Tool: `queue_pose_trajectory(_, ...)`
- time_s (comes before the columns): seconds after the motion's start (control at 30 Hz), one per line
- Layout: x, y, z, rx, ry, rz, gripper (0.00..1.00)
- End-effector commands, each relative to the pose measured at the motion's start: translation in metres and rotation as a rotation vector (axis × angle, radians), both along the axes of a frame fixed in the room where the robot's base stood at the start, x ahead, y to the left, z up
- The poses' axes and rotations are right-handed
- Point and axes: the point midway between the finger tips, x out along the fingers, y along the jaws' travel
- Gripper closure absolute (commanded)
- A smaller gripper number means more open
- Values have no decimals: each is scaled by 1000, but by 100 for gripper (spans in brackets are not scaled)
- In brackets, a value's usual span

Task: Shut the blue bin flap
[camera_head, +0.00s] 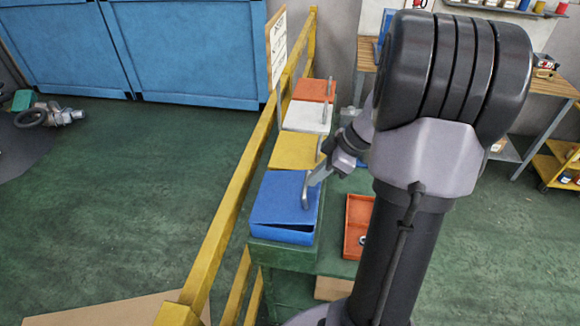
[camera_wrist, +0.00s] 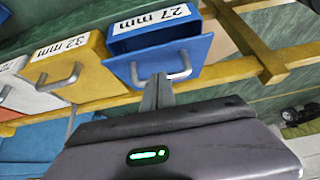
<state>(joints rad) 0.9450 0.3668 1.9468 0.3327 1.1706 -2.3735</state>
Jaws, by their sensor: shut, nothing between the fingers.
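The blue bin (camera_head: 280,235) is the nearest of a row of bins in the head view. It shows in the wrist view as the bin labelled 27 mm (camera_wrist: 150,20). Its blue flap (camera_wrist: 135,70) carries a grey metal handle (camera_wrist: 183,73) and stands slightly open, with a dark gap along its upper edge. My gripper (camera_head: 318,174) is beside the handle in the head view. In the wrist view my gripper (camera_wrist: 157,88) is shut and empty, its fingertips close to the flap at the handle. I cannot tell whether they touch.
Yellow (camera_head: 293,151), white (camera_head: 305,117) and orange (camera_head: 314,90) bins continue the row. A yellow rail (camera_head: 232,190) runs along its left side. An orange tray (camera_head: 357,222) lies to the right. Open green floor lies left of the rail.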

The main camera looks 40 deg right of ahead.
Motion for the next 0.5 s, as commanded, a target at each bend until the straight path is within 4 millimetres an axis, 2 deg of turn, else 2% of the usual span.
queue_pose_trajectory(0.03,-2,-2,-10,1,-1,-2,100)
queue_pose_trajectory(0.2,-9,-8,-23,-1,1,0,100)
queue_pose_trajectory(0.5,-14,-12,-34,0,0,0,100)
